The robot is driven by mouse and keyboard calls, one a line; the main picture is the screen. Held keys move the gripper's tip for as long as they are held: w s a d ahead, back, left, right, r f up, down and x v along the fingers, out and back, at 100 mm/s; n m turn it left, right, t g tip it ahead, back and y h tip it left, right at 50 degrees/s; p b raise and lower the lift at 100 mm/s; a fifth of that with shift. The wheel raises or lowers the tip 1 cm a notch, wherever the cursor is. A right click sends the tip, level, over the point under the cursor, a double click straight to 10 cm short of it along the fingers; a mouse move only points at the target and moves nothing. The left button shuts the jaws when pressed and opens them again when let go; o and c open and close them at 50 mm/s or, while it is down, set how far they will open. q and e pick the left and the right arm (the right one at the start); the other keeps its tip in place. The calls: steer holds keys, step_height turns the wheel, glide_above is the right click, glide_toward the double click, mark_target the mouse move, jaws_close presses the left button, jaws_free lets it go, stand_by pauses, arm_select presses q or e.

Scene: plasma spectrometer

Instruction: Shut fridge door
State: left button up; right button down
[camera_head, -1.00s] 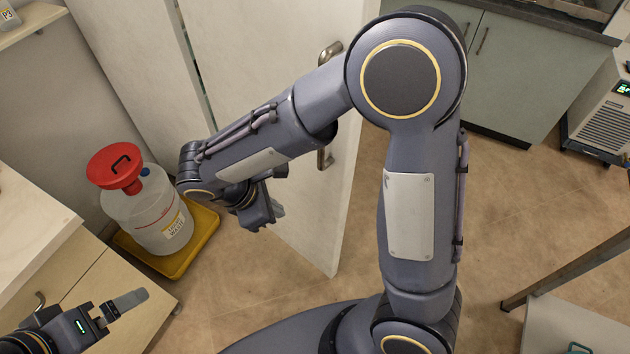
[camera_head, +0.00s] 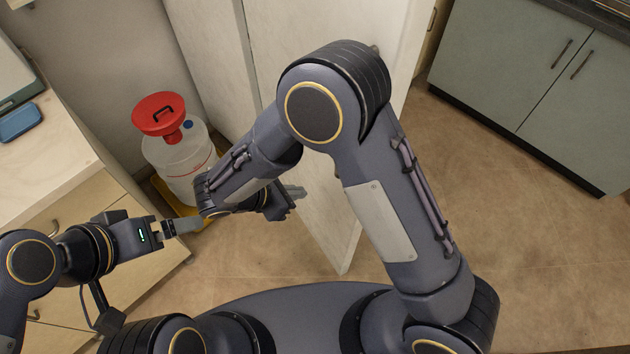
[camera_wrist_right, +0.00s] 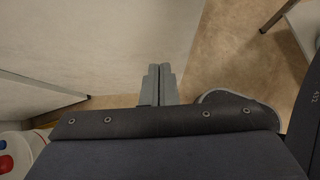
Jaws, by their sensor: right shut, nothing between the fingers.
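The fridge door (camera_head: 335,225) is a tall off-white panel standing open in the head view, partly hidden behind my right arm. The fridge body (camera_head: 205,45) is behind it to the left, with a dark gap between them. My right gripper (camera_head: 298,191) is shut and empty on the left side of the door, close to its face; I cannot tell whether it touches. In the right wrist view its closed fingers (camera_wrist_right: 160,83) point along the pale door face (camera_wrist_right: 90,40). My left gripper (camera_head: 183,226) is at lower left, its fingers seen edge-on.
A waste jug with a red funnel (camera_head: 158,114) stands in a yellow tray (camera_head: 162,188) left of the door. A wooden counter (camera_head: 45,165) is at the left. Grey-green cabinets (camera_head: 530,80) are at the back right. Brown floor (camera_head: 520,240) is clear at right.

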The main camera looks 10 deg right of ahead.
steer(key=d+r+p+x, duration=0.1)
steer(key=r+p+x, duration=0.1)
steer(key=x, duration=0.9)
steer(key=shift+w+d+p, duration=0.4)
steer(key=shift+w+d, duration=0.05)
steer(key=shift+d+f, duration=0.1)
steer(key=shift+f, duration=0.05)
